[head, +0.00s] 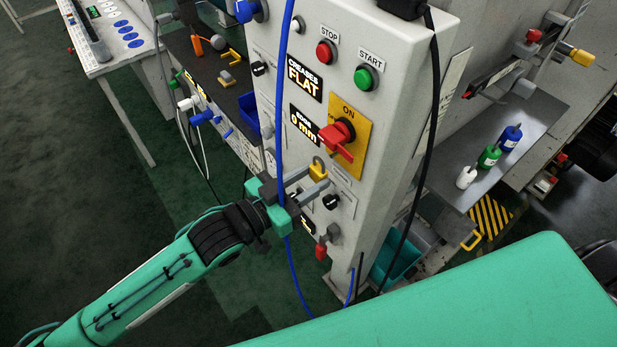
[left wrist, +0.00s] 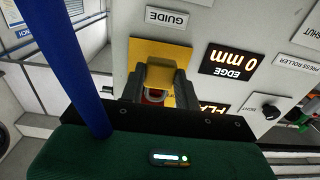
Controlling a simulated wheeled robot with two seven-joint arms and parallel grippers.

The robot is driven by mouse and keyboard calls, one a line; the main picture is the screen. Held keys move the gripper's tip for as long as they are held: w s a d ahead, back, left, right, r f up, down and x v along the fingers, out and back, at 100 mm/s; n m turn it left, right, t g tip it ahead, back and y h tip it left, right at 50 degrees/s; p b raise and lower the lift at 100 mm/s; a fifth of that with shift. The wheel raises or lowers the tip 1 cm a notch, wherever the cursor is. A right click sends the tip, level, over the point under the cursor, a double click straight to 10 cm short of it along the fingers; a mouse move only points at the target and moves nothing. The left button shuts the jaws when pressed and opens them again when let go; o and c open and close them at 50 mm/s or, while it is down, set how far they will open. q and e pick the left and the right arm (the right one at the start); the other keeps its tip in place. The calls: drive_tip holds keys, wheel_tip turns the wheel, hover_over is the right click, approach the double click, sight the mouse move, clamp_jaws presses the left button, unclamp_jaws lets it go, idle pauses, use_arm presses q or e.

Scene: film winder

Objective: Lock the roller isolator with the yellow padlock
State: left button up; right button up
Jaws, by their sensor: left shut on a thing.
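The roller isolator is a red rotary handle (head: 338,141) on a yellow plate (head: 360,110) marked ON, on the grey panel front. The handle slants down to the right. My left gripper (head: 312,180) is shut on the yellow padlock (head: 318,168), below and left of the handle. In the left wrist view, which is upside down, the padlock (left wrist: 161,73) sits between the dark fingers, with the yellow plate (left wrist: 150,49) and part of the red handle behind it. I cannot tell whether the padlock touches the isolator. My right gripper is out of view.
A blue cable (head: 282,100) hangs past my left gripper and crosses the left wrist view (left wrist: 75,65). STOP (head: 326,53) and START (head: 366,77) buttons sit above the isolator. Bottles stand on a shelf at right.

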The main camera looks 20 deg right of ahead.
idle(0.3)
use_arm(q)
drive_tip(key=shift+d, duration=0.1)
drive_tip(key=shift+w+d, duration=0.1)
drive_tip(key=shift+x, duration=0.9)
drive_tip(key=shift+w+d, duration=0.15)
drive_tip(key=shift+d, duration=0.25)
drive_tip(key=shift+f+p, duration=0.1)
drive_tip(key=shift+p, duration=0.2)
idle(0.4)
drive_tip(key=shift+d, duration=0.15)
